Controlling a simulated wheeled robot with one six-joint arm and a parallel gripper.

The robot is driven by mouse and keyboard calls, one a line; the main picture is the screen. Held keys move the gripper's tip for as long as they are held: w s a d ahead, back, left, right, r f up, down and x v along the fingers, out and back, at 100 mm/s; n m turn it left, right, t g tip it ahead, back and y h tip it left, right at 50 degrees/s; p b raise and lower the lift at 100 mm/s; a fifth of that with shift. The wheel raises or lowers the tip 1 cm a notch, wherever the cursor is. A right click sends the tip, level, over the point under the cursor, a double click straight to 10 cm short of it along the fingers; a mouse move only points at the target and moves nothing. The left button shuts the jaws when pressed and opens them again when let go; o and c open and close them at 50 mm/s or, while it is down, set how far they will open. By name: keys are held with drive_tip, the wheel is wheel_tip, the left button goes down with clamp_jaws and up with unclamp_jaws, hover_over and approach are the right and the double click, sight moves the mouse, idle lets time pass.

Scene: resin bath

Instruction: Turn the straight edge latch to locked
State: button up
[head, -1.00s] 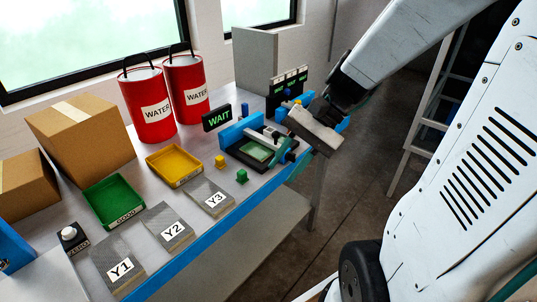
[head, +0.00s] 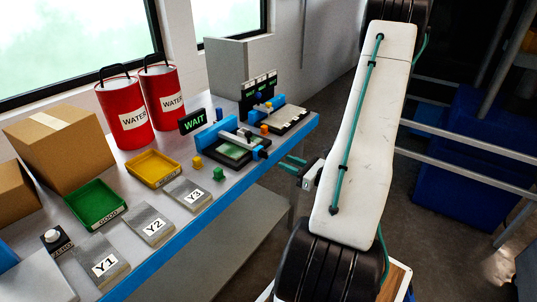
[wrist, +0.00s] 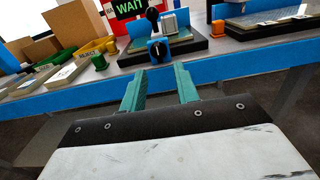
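The fixture with a black base (wrist: 188,47) stands at the table's front edge under the WAIT sign. A blue knob with a pale pointer mark (wrist: 158,49) faces me on its front; it appears to be the latch. Its locked or unlocked position cannot be read. The knob is small in the head view (head: 262,154). Behind it are a black ball knob (wrist: 152,14) and a grey slide block (wrist: 169,23). My gripper (wrist: 159,68) has two teal fingers apart with nothing between them. It is in front of the table edge, apart from the knob. It also shows in the head view (head: 284,161).
A second fixture (head: 287,119) stands farther along the table. Yellow (head: 197,162) and green (head: 218,174) small pieces sit left of the first fixture. The blue table edge (wrist: 90,96) runs between my gripper and the fixture. The floor in front is clear.

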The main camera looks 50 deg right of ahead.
sight(267, 155)
drive_tip(key=w, duration=0.5)
drive_tip(key=w+a, duration=0.1)
drive_tip(key=w, duration=0.1)
drive_tip(key=shift+w, duration=0.3)
drive_tip(key=shift+d, duration=0.1)
